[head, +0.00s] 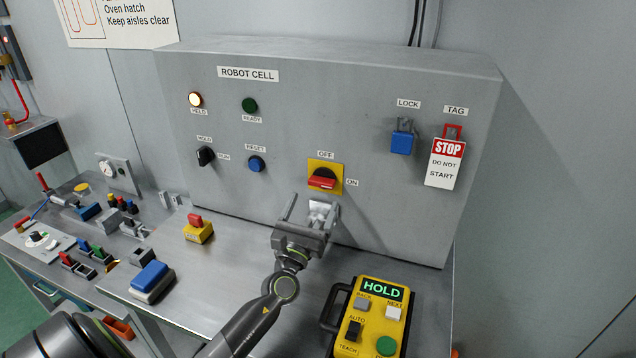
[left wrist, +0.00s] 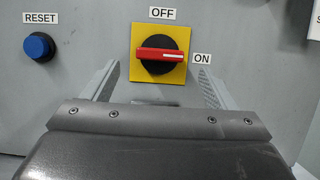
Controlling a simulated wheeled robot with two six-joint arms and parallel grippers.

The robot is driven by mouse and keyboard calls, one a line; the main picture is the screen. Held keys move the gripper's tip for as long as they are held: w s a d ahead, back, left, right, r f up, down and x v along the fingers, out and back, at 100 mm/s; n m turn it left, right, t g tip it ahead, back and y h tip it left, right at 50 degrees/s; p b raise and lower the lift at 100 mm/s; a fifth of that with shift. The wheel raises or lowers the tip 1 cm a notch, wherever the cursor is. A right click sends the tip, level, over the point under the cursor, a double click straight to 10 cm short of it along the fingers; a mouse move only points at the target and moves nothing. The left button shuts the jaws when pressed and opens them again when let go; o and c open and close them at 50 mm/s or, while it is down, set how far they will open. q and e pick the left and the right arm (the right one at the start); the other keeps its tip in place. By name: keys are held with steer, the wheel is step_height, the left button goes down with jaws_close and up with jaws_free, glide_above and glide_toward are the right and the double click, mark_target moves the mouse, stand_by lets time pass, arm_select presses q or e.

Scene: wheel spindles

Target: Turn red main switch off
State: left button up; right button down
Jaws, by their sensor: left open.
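The red main switch (head: 322,181) is a red handle on a black round knob on a yellow plate (head: 325,165), on the front of the grey cabinet. In the left wrist view the red handle (left wrist: 160,55) lies level, its white mark toward the ON label (left wrist: 202,58) at right. The OFF label (left wrist: 162,13) is above the plate. My left gripper (head: 308,205) is open and empty, just below and in front of the switch. In the left wrist view its fingers (left wrist: 160,85) are spread either side of the switch's lower part, apart from it. My right gripper is not in view.
A yellow pendant (head: 372,318) reading HOLD lies on the bench at right. A red-topped yellow box (head: 198,230) stands left.

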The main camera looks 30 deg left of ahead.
mark_target(320, 187)
arm_select(q)
steer(key=shift+p+x, duration=0.45)
steer(key=shift+x, duration=1.9)
steer(key=c, duration=1)
